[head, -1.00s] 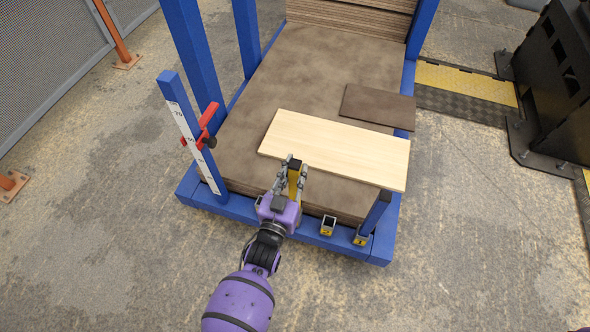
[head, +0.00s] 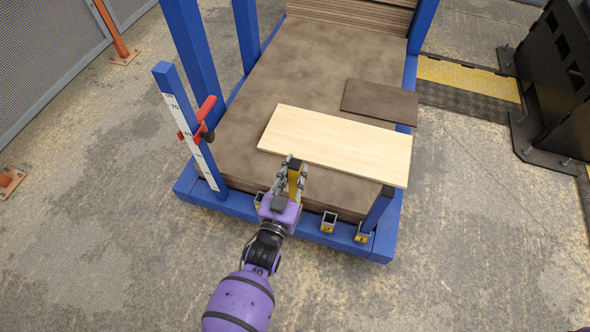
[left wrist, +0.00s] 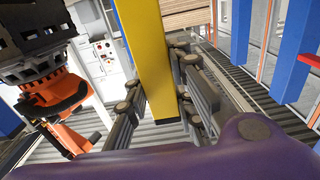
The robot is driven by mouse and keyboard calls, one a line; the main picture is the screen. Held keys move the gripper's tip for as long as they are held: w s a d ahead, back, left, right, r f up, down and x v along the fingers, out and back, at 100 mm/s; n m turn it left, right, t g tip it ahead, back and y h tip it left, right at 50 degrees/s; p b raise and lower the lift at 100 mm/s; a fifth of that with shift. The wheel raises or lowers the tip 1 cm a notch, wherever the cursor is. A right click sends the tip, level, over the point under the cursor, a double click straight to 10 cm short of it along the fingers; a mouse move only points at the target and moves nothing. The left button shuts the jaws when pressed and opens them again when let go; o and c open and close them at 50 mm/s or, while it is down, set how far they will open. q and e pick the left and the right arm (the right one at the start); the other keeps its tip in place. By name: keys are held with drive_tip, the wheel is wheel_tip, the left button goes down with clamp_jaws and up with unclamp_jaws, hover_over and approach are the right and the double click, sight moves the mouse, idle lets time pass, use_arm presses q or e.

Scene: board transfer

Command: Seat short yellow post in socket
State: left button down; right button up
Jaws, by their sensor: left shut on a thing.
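In the left wrist view the yellow post (left wrist: 150,60) runs up between the finger pads. The gripper is over the front edge of the blue cart.
A pale board (head: 340,145) lies on the brown stack (head: 300,70), just beyond the gripper. A smaller brown board (head: 380,102) lies behind it. A blue upright (head: 180,120) with a scale and red clamp (head: 204,122) stands at left. The floor in front is clear.

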use_arm(q)
drive_tip(key=shift+f, duration=0.3)
drive_tip(key=c, duration=1.4)
unclamp_jaws()
drive_tip(key=shift+c, duration=0.2)
drive_tip(key=shift+f, duration=0.1)
drive_tip(key=v, duration=1.2)
